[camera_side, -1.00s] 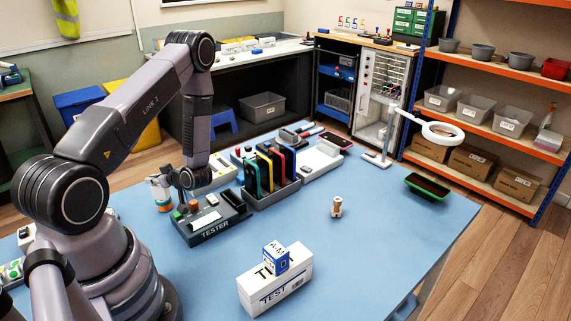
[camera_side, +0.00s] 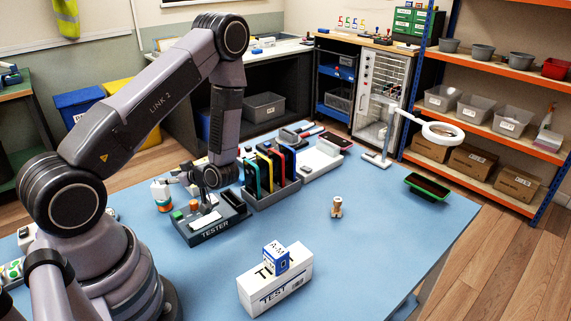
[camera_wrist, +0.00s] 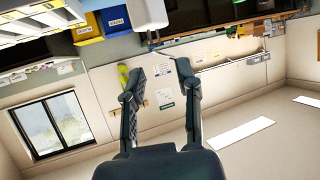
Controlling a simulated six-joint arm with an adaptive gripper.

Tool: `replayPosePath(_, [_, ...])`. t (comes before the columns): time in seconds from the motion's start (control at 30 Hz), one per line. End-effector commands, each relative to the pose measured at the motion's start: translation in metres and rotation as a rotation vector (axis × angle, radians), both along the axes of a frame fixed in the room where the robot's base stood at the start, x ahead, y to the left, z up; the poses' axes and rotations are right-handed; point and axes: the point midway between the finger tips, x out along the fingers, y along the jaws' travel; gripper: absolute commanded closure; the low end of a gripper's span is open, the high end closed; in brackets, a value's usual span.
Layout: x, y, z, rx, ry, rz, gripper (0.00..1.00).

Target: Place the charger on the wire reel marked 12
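A small white block (camera_side: 160,187), which looks like the charger, rests on top of a short stack with green and orange bands (camera_side: 164,204) left of the tester. I cannot read any number on this stack, so I cannot tell if it is reel 12. A copper-coloured reel (camera_side: 337,207) stands alone on the open blue mat; its marking is unreadable too. My gripper (camera_side: 176,173) is beside and slightly above the white block, pointing left. In the wrist view, my gripper (camera_wrist: 170,68) has its two fingers apart with nothing between them.
The grey tester (camera_side: 215,231) lies under my wrist, with a rack of coloured phones (camera_side: 272,191) behind it. A white TEST box (camera_side: 273,294) carries a blue A-M box (camera_side: 276,256). A magnifier lamp (camera_side: 442,133) stands at the back right. The mat's right side is mostly clear.

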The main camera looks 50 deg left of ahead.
Motion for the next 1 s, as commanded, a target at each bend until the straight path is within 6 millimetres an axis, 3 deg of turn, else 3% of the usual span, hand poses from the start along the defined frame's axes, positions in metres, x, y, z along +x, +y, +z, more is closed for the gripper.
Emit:
replayPosePath(0.1, [0.007,-0.016,0.007,0.000,-0.001,-0.004,0.67])
replayPosePath(0.27, [0.015,-0.027,0.012,-0.018,-0.019,-0.013,0.67])
replayPosePath(0.37, [0.039,-0.034,0.018,-0.102,-0.100,-0.078,0.67])
replayPosePath(0.43, [0.069,-0.044,0.029,-0.209,-0.194,-0.174,0.67])
replayPosePath(0.53, [0.120,-0.073,0.060,-0.399,-0.332,-0.387,0.67])
replayPosePath(0.6, [0.148,-0.102,0.092,-0.526,-0.397,-0.570,0.67])
replayPosePath(0.7, [0.167,-0.149,0.145,-0.671,-0.433,-0.846,0.67])
replayPosePath(0.77, [0.164,-0.177,0.177,-0.738,-0.419,-1.017,0.67])
replayPosePath(0.87, [0.141,-0.219,0.225,-0.808,-0.337,-1.291,0.67])
replayPosePath(1.0, [0.076,-0.254,0.271,-0.817,-0.113,-1.613,0.67])
